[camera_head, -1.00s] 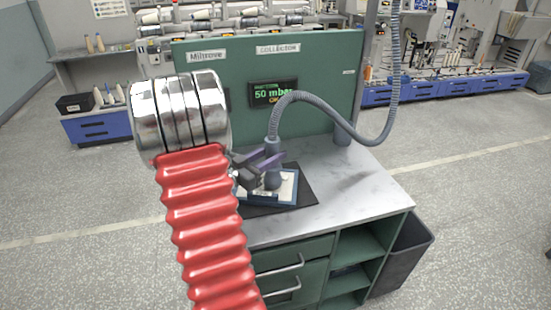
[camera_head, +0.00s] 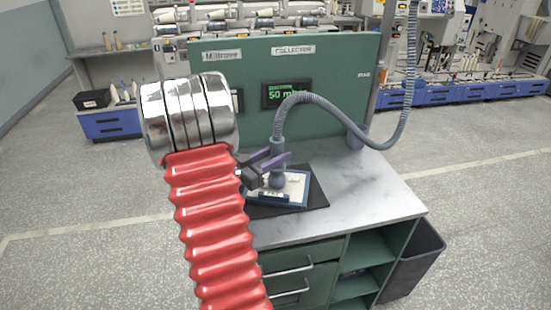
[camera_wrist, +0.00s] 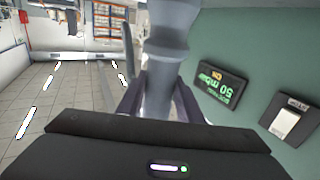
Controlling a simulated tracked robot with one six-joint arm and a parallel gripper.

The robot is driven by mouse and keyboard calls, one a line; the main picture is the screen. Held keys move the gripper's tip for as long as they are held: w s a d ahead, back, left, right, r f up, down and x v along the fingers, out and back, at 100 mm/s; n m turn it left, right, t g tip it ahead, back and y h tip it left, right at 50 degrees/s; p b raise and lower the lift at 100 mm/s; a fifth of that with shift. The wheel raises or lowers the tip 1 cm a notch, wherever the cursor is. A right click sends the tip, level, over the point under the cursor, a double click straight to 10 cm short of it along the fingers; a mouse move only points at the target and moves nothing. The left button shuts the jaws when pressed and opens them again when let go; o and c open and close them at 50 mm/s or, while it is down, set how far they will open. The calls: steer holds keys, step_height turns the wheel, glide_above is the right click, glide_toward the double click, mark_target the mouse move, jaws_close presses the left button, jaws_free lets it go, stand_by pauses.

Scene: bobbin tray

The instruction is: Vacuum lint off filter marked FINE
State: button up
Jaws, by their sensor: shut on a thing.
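My gripper (camera_head: 268,166) is shut on the grey vacuum nozzle (camera_head: 278,150), which stands upright at the end of a ribbed hose. In the wrist view the nozzle (camera_wrist: 167,38) rises between my gripper's fingers (camera_wrist: 160,100). The nozzle's round foot is over a blue-framed filter (camera_head: 300,184) with a pale face. I cannot tell whether the foot touches the face. The filter lies on a dark mat (camera_head: 318,199) on the worktop. A label on the filter's front edge is too small to read. My red arm hides the worktop's left part.
A green panel (camera_head: 340,70) stands behind the worktop, with a pressure display (camera_head: 284,94) reading 50. The ribbed hose (camera_head: 345,120) loops right and up beside a post. The worktop (camera_head: 375,200) is clear right of the mat. A dark bin (camera_head: 415,258) stands at its right.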

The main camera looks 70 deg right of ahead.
stand_by(0.5)
steer(key=x, duration=0.7)
steer(key=shift+s, duration=0.35)
stand_by(0.6)
steer(key=shift+a, duration=0.15)
stand_by(0.7)
steer(key=w+a, duration=0.5)
steer(key=w, duration=0.4)
steer(key=shift+a, duration=0.3)
stand_by(1.1)
steer(key=shift+d, duration=0.15)
stand_by(0.8)
steer(key=shift+w+d, duration=0.3)
steer(key=shift+d, duration=0.6)
steer(key=shift+w+d, duration=0.25)
steer(key=shift+d, duration=0.7)
